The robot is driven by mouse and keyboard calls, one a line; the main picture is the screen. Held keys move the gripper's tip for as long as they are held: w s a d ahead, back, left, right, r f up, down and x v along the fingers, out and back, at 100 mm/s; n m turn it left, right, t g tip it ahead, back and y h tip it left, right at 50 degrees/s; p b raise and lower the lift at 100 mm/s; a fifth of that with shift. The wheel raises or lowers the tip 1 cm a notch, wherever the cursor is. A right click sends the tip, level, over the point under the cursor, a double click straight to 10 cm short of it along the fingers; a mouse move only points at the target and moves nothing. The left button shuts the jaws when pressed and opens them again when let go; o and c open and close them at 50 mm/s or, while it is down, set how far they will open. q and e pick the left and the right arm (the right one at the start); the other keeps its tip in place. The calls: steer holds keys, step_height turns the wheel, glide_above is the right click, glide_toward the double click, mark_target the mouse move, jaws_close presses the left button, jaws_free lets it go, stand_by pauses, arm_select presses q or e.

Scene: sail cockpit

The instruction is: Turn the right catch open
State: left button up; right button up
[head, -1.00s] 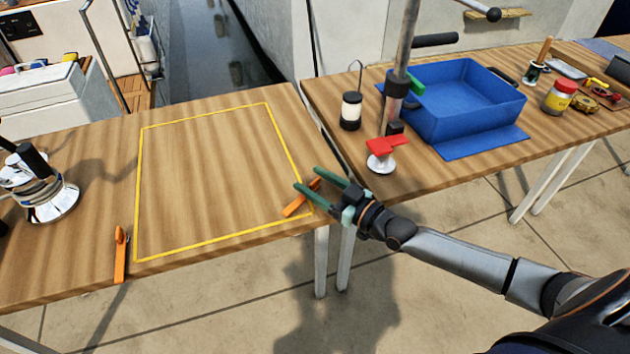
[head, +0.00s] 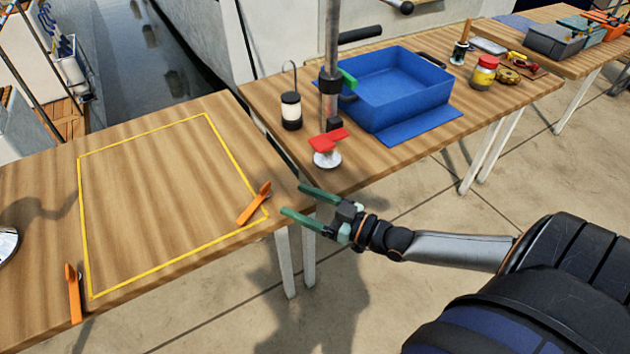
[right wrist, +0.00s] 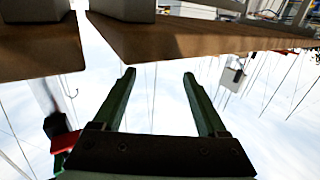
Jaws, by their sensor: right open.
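The right catch (head: 254,203) is an orange lever by the near right corner of the yellow outline (head: 149,157) on the wooden table. It lies diagonally across the outline's right line, its tail inside and its raised end outside. A second orange catch (head: 74,294) lies outside the outline at the near left, roughly along the left line. My right gripper (head: 293,200) is open and empty, to the right of the right catch and apart from it, beyond the table's edge. Its green fingers also show spread in the right wrist view (right wrist: 160,76), with no catch visible there. My left gripper is out of view.
A second table on the right holds a lantern (head: 291,110), a red-topped fitting (head: 327,147), an upright pole (head: 331,60) and a blue bin (head: 400,90). A narrow gap separates the tables. The surface inside the yellow outline is bare.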

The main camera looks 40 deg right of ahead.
steer(key=shift+v, duration=1.65)
steer(key=shift+c, duration=0.2)
